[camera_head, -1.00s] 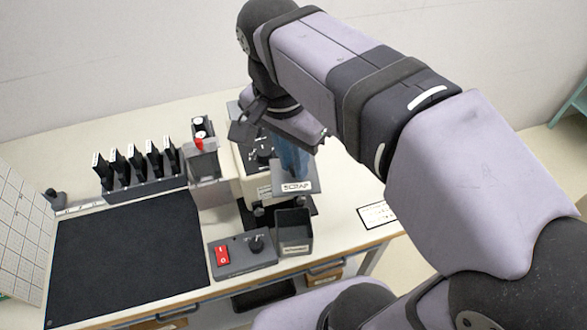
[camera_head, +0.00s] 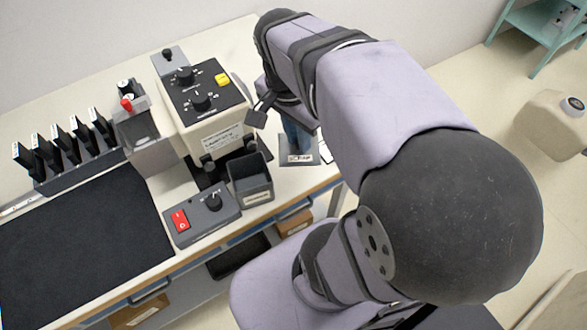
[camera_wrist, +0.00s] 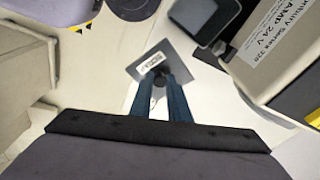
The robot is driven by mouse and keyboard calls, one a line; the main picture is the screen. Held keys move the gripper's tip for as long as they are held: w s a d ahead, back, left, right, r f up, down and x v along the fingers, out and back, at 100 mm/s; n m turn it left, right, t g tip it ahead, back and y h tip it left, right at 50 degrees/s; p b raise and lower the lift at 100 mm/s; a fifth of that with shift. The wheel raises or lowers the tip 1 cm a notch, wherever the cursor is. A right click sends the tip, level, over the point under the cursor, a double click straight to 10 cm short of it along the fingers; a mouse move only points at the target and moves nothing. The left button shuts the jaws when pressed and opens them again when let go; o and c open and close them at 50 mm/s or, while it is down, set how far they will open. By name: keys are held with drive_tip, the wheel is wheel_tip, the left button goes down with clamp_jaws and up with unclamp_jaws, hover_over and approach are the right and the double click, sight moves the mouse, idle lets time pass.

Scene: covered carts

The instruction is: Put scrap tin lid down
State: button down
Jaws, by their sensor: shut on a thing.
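The scrap tin lid (camera_head: 297,158) is a flat dark grey plate with a white SCRAP label. My gripper (camera_head: 293,133) is shut on its knob, with the blue fingers pointing down. In the wrist view the lid (camera_wrist: 180,64) sits level between the fingertips (camera_wrist: 160,84), over the pale bench top. I cannot tell whether it touches the bench. An open dark square tin (camera_head: 250,180) with a small unreadable label stands to the left of the lid, uncovered.
A boxy machine (camera_head: 205,105) with knobs stands left of my gripper. A switch box (camera_head: 201,213) with a red rocker is at the bench front. A black mat (camera_head: 80,230) and a rack (camera_head: 72,162) lie further left. The bench's right edge is close to the lid.

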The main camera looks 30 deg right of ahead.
drive_tip(key=shift+w+d+f+n, duration=0.15)
drive_tip(key=shift+w+n, duration=0.45)
drive_tip(key=shift+w, duration=0.75)
drive_tip(key=shift+s+f, duration=0.1)
drive_tip(key=shift+f, duration=4.85)
drive_tip(key=shift+f, duration=0.2)
drive_tip(key=c, duration=1.7)
unclamp_jaws()
drive_tip(key=shift+o, duration=0.2)
drive_tip(key=shift+r, duration=0.15)
